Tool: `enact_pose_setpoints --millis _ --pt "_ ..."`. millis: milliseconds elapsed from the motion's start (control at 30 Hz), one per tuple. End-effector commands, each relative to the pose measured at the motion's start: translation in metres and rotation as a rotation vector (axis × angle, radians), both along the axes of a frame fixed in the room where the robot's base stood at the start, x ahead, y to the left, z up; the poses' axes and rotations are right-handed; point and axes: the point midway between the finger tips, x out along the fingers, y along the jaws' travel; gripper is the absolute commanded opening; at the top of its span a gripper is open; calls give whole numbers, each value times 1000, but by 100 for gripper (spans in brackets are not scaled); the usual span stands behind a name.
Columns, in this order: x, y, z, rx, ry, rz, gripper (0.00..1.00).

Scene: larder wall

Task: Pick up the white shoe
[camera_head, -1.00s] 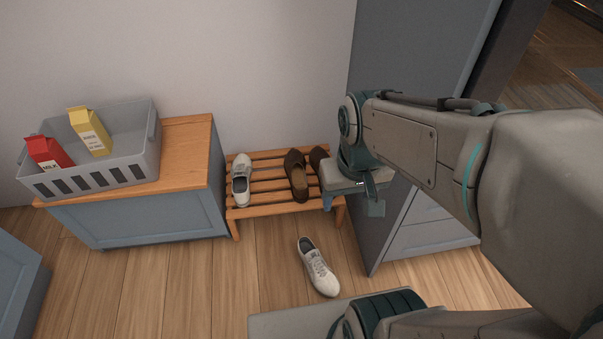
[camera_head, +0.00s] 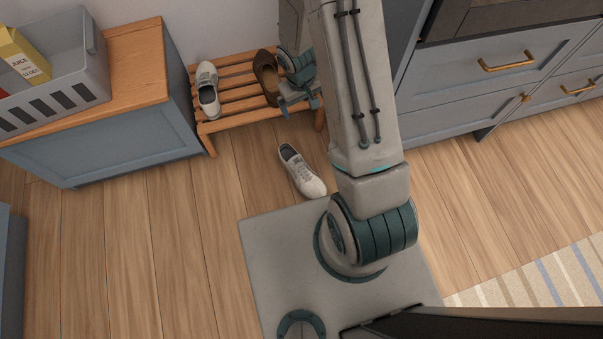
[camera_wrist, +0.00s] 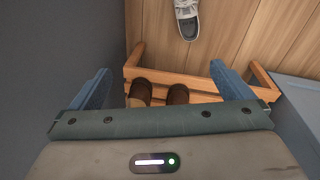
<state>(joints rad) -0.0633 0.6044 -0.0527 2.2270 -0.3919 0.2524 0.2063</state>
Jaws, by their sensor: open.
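Another white shoe (camera_head: 208,90) sits on the left of the wooden rack (camera_head: 237,94). A brown shoe (camera_head: 266,78) is on the rack's right; the wrist view shows two brown shoes (camera_wrist: 140,91) between the finger lines. My gripper (camera_head: 299,108) is over the right end of the rack, apart from both white shoes. Its blue fingers (camera_wrist: 163,74) are spread with nothing held between them.
A blue cabinet with a wooden top (camera_head: 138,65) stands left of the rack and carries a grey crate (camera_head: 62,75) with a yellow juice carton (camera_head: 22,58). Blue drawers (camera_head: 470,95) stand at the right. The floor left of the loose shoe is clear.

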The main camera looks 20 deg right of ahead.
Motion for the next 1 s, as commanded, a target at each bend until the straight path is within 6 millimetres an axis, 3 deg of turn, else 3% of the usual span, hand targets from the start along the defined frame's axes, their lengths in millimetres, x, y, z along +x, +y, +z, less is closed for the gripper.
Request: enact_pose_setpoints --millis 33,100,300,400,500,633,767,1000 --pt "0 2 -32 3 16 16 100" --pt "1 5 -67 11 24 39 100" --pt "-10 14 -163 51 54 100 100" --pt "-20 18 -202 75 68 124 100" --pt "-29 22 -231 94 80 140 100" --pt "-37 25 -252 111 87 154 100" --pt "-40 26 -269 117 91 159 100" --pt "-40 26 -317 118 90 158 100"
